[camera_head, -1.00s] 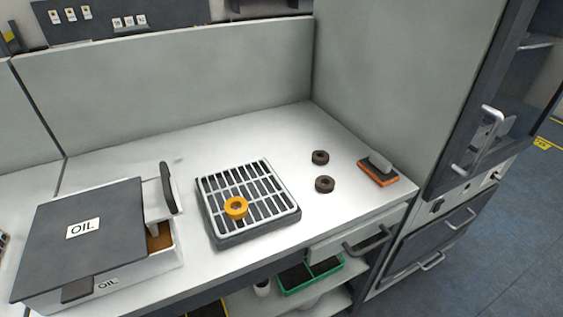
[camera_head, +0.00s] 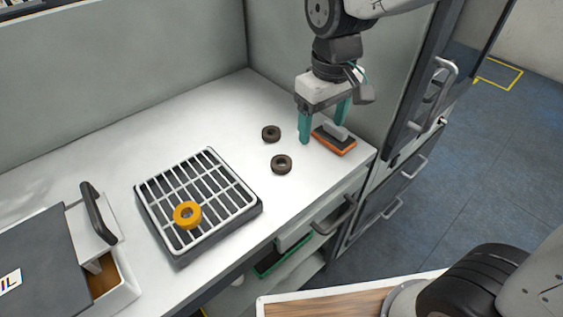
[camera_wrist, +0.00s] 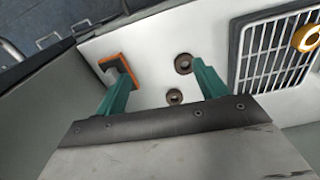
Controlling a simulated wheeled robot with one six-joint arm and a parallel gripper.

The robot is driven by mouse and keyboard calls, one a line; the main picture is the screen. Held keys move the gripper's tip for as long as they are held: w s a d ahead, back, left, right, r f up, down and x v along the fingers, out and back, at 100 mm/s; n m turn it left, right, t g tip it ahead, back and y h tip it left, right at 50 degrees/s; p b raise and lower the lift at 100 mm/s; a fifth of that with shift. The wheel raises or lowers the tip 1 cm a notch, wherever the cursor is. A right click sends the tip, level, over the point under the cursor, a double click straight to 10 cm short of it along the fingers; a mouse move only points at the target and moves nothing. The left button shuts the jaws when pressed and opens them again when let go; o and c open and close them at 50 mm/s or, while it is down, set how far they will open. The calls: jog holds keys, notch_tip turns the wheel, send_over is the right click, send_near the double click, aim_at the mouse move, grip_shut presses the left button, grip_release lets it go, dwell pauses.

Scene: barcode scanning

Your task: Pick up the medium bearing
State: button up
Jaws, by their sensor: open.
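Two dark brown ring bearings lie flat on the white worktop: a front one (camera_head: 281,170) and a back one (camera_head: 270,139). They also show in the wrist view, the front one (camera_wrist: 178,66) and the back one (camera_wrist: 171,99). The front one looks slightly larger. An orange ring bearing (camera_head: 180,220) lies on the grate. I cannot tell for sure which is the medium one. My gripper (camera_head: 322,131), with green fingers, is open and empty, above the worktop to the right of the dark bearings; it also shows in the wrist view (camera_wrist: 158,70).
An orange-and-black block with a grey handle (camera_head: 334,142) lies beneath my gripper. The white grate (camera_head: 207,171) on its dark tray stands left of the dark bearings. The oil box (camera_head: 40,262) is at the far left. Grey panels (camera_head: 120,80) close the back and right side.

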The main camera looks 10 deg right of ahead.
jog(key=n, duration=0.2)
send_near(281, 161)
jog(key=shift+s+f, duration=0.35)
jog(key=shift+s, duration=0.05)
jog(key=f, duration=0.5)
jog(key=w+f, duration=0.1)
jog(key=f, duration=0.2)
jog(key=shift+r, duration=0.1)
jog(key=shift+c, duration=0.3)
jog(key=c, duration=1.1)
